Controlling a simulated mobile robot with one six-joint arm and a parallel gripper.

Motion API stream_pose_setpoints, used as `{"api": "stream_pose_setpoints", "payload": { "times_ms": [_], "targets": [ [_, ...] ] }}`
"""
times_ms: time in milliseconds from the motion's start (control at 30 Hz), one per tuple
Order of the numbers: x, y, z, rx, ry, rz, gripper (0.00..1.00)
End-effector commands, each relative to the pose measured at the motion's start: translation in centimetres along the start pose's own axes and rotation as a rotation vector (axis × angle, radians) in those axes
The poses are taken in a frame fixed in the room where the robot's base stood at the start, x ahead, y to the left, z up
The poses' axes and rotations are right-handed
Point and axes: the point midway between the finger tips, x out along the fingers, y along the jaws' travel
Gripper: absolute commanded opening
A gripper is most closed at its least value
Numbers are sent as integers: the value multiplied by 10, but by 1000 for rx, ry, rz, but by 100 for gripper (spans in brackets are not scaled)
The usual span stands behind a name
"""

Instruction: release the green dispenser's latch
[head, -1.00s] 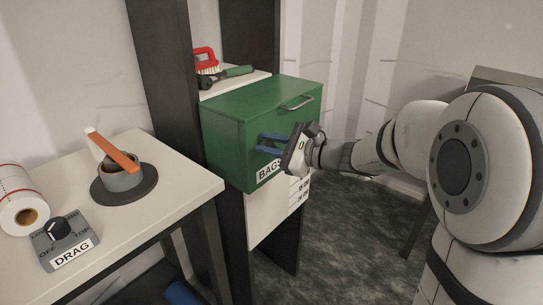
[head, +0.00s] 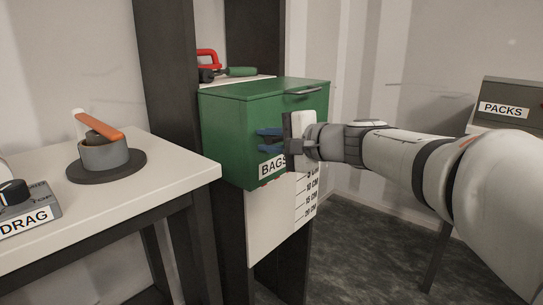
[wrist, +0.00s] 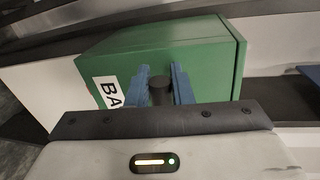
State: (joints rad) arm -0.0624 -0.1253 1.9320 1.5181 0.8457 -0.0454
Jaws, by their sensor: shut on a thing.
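The green dispenser (head: 228,125), a box with a "BAGS" label, stands on the shelf unit in the middle of the head view. It also fills the upper middle of the wrist view (wrist: 213,62). My gripper (head: 262,140) is at its front face, with its blue fingers pointing at the box. In the wrist view, the fingers (wrist: 160,82) are shut on a dark round knob, the latch (wrist: 160,92), on the dispenser's front. The latch is hidden in the head view. The lid looks closed, with a metal handle (head: 303,92) near its front edge.
A "PACKS" box (head: 513,92) stands at right.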

Motion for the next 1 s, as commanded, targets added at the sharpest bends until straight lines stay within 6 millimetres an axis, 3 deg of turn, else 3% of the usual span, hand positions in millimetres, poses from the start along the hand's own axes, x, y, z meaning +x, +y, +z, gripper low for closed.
{"api": "stream_pose_setpoints", "payload": {
  "times_ms": [300,800,833,1000],
  "targets": [
    [1,5,0,-99,18,1,0],
    [1,4,0,-111,22,2,0],
    [1,4,0,-111,22,2,22],
    [1,4,0,-110,22,1,36]
  ]
}}
